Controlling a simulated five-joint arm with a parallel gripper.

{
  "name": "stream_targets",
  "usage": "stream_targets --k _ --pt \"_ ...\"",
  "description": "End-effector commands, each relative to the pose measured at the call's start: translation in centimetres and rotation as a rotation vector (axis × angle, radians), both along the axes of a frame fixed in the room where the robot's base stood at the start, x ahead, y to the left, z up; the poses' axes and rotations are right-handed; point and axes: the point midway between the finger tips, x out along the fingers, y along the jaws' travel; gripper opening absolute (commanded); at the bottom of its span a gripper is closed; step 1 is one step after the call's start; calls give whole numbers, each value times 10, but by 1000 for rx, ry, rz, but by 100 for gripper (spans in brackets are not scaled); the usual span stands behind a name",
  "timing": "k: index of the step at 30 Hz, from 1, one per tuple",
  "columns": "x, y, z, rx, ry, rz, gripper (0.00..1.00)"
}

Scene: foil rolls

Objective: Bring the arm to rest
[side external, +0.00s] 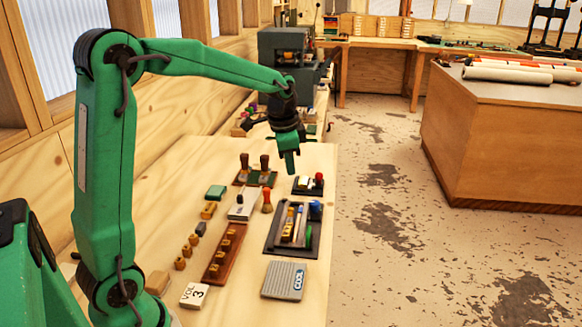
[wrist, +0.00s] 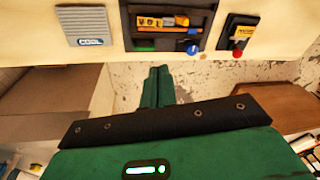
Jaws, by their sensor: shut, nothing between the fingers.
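My gripper (side external: 289,161) hangs above the far part of the wooden bench (side external: 160,221) in the side external view, at the end of my raised green arm. Its fingers point down and are together, with nothing between them. In the wrist view my gripper (wrist: 158,87) shows as two green fingers side by side, shut and empty. It is apart from the things on the bench.
A dark machine (side external: 285,60) stands behind. Floor lies open to the right.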

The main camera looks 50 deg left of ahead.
Motion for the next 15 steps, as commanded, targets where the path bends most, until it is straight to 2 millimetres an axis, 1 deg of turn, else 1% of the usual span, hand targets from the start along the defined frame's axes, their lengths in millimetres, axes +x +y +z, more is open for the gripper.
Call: stream_targets --k 1,6,10,15 --pt "-9 -7 8 -1 -16 17 0" --pt "-38 -28 27 -14 -64 85 0" --pt "-60 -42 38 -27 -101 135 0" --pt "-92 -59 47 -51 -148 201 0"
